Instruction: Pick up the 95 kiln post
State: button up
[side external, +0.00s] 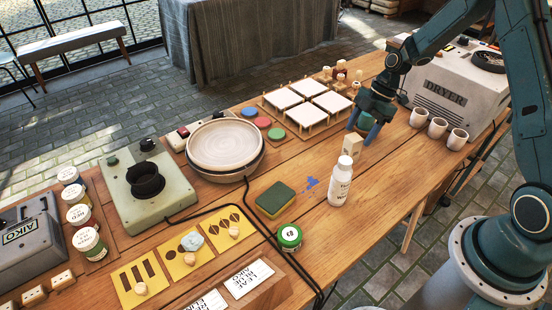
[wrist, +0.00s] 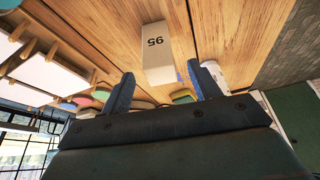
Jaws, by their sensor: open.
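The 95 kiln post (side external: 352,146) is a pale cream block standing on the wooden table, just behind a white bottle. In the wrist view the 95 kiln post (wrist: 157,58) appears with its number upside down, ahead of and between my blue fingers. My gripper (side external: 370,123) is open, pointing down close to the post in the side view. My gripper's fingers also show in the wrist view (wrist: 163,88), spread apart on either side of the post's near end. I cannot tell whether either finger touches it.
The white bottle (side external: 341,182) stands close in front of the post. White-topped wooden stands (side external: 305,101) are to the left, and several white cups (side external: 437,128) stand to the right by the dryer (side external: 452,88).

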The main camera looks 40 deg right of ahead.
aim_at(350, 149)
jog(key=shift+x, duration=0.85)
jog(key=shift+x, duration=2.6)
jog(key=c, duration=1.2)
